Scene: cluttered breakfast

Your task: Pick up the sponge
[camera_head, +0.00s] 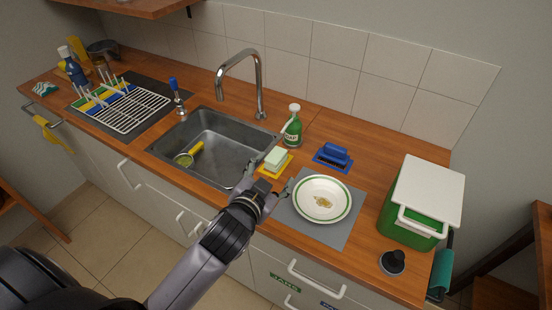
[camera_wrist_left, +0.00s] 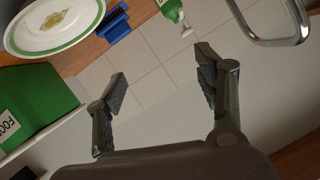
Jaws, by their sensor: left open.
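A pale green and white block, which looks like the sponge (camera_head: 275,158), rests on a small yellow tray (camera_head: 287,166) on the counter, just right of the sink. My left gripper (camera_head: 268,178) is open and in front of the tray, at its near side in the head view. Its fingers point toward the counter's back and nothing shows between them. In the left wrist view the open fingers (camera_wrist_left: 160,72) frame bare wall tiles, and the sponge does not show there. My right gripper is not in view.
A green soap bottle (camera_head: 293,132) stands behind the tray. A blue brush (camera_head: 334,154) lies to the right. A plate (camera_head: 341,207) on a grey mat (camera_head: 341,236) is close to my left gripper. The sink (camera_head: 226,133) and faucet (camera_head: 262,82) are left; a green box (camera_head: 404,224) stands right.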

